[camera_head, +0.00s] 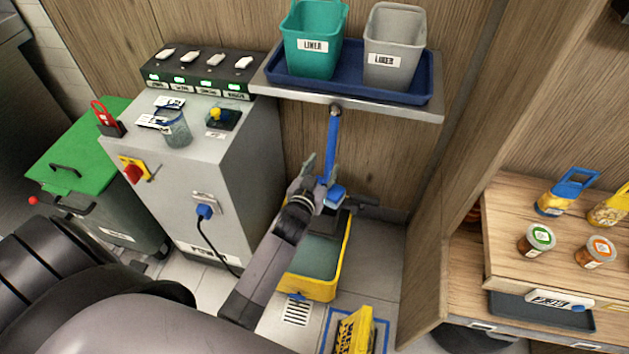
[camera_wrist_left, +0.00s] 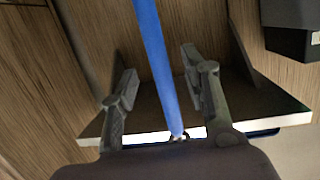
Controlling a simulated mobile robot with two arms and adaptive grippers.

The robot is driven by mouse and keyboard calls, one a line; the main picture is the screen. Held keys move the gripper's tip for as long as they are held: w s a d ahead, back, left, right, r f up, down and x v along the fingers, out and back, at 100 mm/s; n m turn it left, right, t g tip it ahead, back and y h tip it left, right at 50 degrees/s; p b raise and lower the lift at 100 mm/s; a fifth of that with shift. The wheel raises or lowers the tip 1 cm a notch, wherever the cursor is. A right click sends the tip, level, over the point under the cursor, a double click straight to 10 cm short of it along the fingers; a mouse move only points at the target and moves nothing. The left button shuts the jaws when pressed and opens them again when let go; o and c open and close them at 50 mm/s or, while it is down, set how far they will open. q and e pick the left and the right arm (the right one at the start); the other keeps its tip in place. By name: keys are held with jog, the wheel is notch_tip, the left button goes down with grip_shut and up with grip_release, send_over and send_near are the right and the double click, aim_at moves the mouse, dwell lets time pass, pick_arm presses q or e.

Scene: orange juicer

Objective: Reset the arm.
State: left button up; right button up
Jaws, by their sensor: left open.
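My left arm reaches in from the bottom of the head view. My left gripper (camera_head: 318,176) is open beside the blue handle (camera_head: 332,140), which hangs from under the wall shelf (camera_head: 350,104). In the left wrist view the two fingers of the gripper (camera_wrist_left: 160,66) are apart. The blue handle (camera_wrist_left: 153,45) runs between them in the picture, with gaps on both sides. Its hanging end is at a hook near the shelf. The depth between fingers and handle is hard to tell. My right gripper is not in view.
A yellow bucket (camera_head: 325,288) stands below the gripper. A grey cabinet (camera_head: 235,165) and a green-lidded bin (camera_head: 75,150) are at left. The shelf holds a blue tray (camera_head: 285,82) with teal (camera_head: 312,62) and grey (camera_head: 392,75) bins. A wooden counter (camera_head: 500,235) with jars is at right.

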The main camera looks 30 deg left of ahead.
pick_arm(q)
jog(key=v, duration=0.8)
jog(key=s+d+f+m+g+h, duration=0.15)
jog(key=s+f, duration=0.25)
jog(key=f, duration=0.6)
jog(key=s+d+f+g, duration=0.2)
jog(key=s+f+g, duration=0.15)
jog(key=f, duration=0.55)
jog(key=s+d+f+m+g+h, duration=0.15)
jog(key=s+f, duration=0.35)
jog(key=f, duration=0.5)
jog(key=s+a+f+g, duration=0.1)
jog(key=s+f+g, duration=0.1)
jog(key=s+f, duration=0.3)
jog(key=s+a+f+g, duration=0.1)
jog(key=s+f+g, duration=0.2)
jog(key=s, duration=1.1)
jog(key=s+a+f+g, duration=0.1)
jog(key=s+f+g, duration=0.2)
jog(key=s+f, duration=0.5)
jog(key=shift+s+a+m+y, duration=0.15)
jog(key=shift+s+m+y, duration=0.2)
jog(key=shift+s, duration=0.5)
